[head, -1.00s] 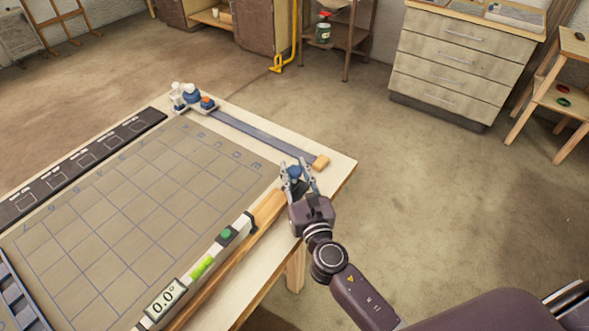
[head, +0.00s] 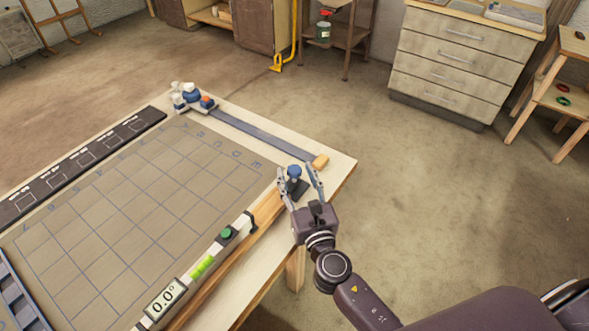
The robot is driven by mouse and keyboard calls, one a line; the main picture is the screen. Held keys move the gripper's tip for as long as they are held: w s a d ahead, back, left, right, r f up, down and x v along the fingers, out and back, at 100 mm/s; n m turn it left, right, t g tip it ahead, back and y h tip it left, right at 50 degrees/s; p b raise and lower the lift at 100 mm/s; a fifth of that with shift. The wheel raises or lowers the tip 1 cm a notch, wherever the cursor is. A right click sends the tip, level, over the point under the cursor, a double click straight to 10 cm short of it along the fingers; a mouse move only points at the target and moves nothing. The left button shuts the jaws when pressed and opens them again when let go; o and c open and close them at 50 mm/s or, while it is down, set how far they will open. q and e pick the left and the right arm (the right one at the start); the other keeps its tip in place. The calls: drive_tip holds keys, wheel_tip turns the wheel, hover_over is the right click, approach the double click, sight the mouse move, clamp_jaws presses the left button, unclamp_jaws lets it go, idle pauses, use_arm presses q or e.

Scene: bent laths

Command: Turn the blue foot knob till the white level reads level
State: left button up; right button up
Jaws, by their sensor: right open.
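The blue foot knob (head: 294,172) stands on a dark foot at the far end of a wooden lath (head: 266,210), near the table's right corner. My right gripper (head: 300,180) is open, with its fingers apart on either side of the knob and a visible gap to it. The white level (head: 206,264) lies along the lath. Its display reads 0.0°, and its green vial (head: 202,267) shows. My left gripper is not in view.
A gridded mat (head: 140,200) covers much of the table. A dark strip with marked squares (head: 80,168) lies along its left side. A blue-grey bar (head: 255,135) with a wooden end block runs along the far edge, beside small blue and white fittings (head: 190,98). Drawers (head: 455,65) stand beyond open floor.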

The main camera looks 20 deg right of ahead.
drive_tip(key=s, duration=1)
drive_tip(key=shift+a, duration=0.15)
